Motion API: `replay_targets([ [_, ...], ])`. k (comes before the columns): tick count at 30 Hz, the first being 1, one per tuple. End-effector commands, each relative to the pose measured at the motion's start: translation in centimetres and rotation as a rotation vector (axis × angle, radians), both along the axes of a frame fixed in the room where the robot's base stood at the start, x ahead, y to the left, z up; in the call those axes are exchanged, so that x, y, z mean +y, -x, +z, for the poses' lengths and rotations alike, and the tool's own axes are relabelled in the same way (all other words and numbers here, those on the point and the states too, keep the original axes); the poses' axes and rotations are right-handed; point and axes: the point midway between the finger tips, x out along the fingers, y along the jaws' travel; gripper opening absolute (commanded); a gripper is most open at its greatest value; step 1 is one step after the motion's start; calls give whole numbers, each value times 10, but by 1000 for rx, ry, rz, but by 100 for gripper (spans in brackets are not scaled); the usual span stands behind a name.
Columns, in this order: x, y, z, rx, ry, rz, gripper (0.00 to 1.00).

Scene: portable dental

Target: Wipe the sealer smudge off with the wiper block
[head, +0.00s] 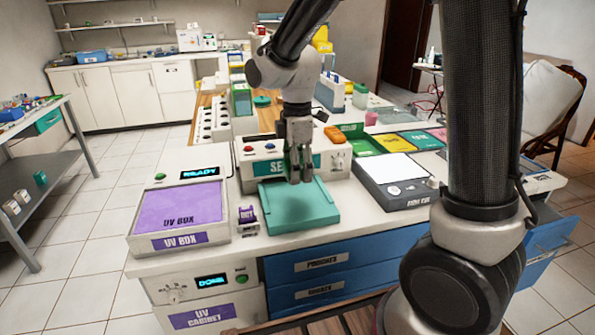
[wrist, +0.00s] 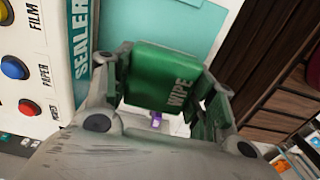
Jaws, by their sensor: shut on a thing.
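My gripper (head: 294,174) points down over the teal tray (head: 308,212) in front of the sealer (head: 262,172). In the wrist view my gripper (wrist: 170,100) is shut on the green wiper block (wrist: 160,72), marked "WIPE". The block sits between the fingers, with the teal surface (wrist: 195,22) beyond it. I cannot tell whether the block touches that surface. In the head view the block is mostly hidden by the fingers. I see no smudge in either view.
The UV box (head: 178,208) with its purple lid stands left of the tray, with a small purple-labelled holder (head: 247,218) between them. A grey device with a white top (head: 388,168) stands at the right. The sealer's red and blue buttons (wrist: 14,68) are close beside my gripper.

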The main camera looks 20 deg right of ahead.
Motion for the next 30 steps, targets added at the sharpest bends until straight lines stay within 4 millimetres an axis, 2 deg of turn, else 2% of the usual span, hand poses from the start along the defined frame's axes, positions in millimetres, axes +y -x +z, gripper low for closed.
replay_targets([
  [7,0,0,3,-1,0,0,21],
  [18,0,0,38,-1,-1,0,21],
  [30,-5,0,37,5,3,-10,21],
])
